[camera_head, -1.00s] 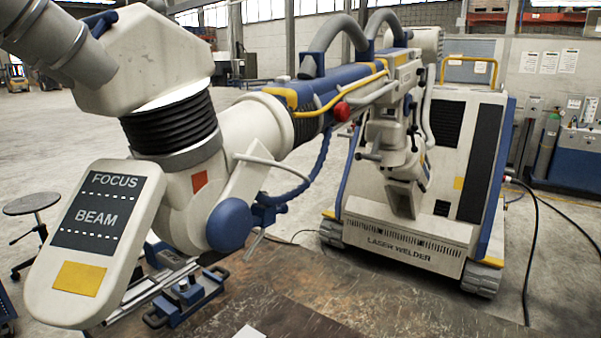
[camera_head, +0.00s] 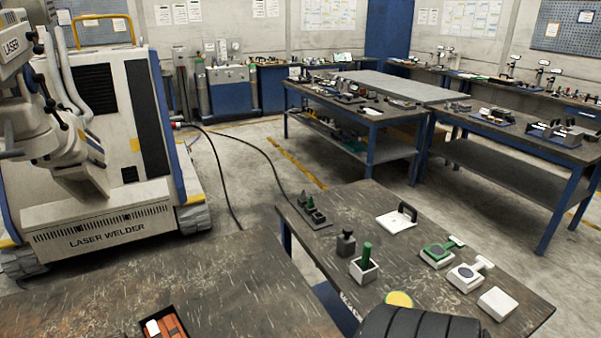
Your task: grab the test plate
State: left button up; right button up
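No plate is labelled, so I cannot tell for sure which thing is the test plate. A white plate with a black handle (camera_head: 393,223) lies flat on the dark side table (camera_head: 330,243). A small plain white block or plate (camera_head: 498,303) lies near that table's right corner. Neither of my grippers shows in the head view. A black ribbed part (camera_head: 415,325) cuts into the bottom edge, and I cannot tell what it belongs to.
Green-and-white fixtures (camera_head: 440,252) and a green cylinder in a white holder (camera_head: 364,265) stand on the side table. A black box with orange-brown items (camera_head: 165,328) is on the nearer worktop (camera_head: 230,285). The laser welder (camera_head: 110,170) stands left. Floor is open between.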

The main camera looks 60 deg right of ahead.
aim_at(397, 222)
jog(key=z, duration=2.6)
jog(key=k, duration=0.5)
jog(key=k+z, duration=0.15)
jog(key=z, duration=1.3)
jog(key=i+l+z, duration=0.2)
jog(key=i, duration=0.55)
jog(key=i+l+z, duration=0.25)
jog(key=i, duration=0.5)
jog(key=i+j+u, duration=0.1)
jog(key=i+u, duration=0.25)
jog(key=i, duration=0.65)
jog(key=i+l+u, duration=0.15)
jog(key=i+u, duration=0.15)
jog(key=i, duration=0.7)
jog(key=i+j+u, duration=0.2)
jog(key=u, duration=0.2)
jog(key=i+u, duration=0.8)
jog(key=i+l+u, duration=0.1)
jog(key=i+u, duration=0.3)
jog(key=i+l+u, duration=0.2)
jog(key=u, duration=0.2)
jog(key=i+j+u, duration=0.2)
jog(key=i+u, duration=0.15)
jog(key=i, duration=0.65)
jog(key=i+u, duration=0.4)
jog(key=i, duration=0.55)
jog(key=l, duration=0.1)
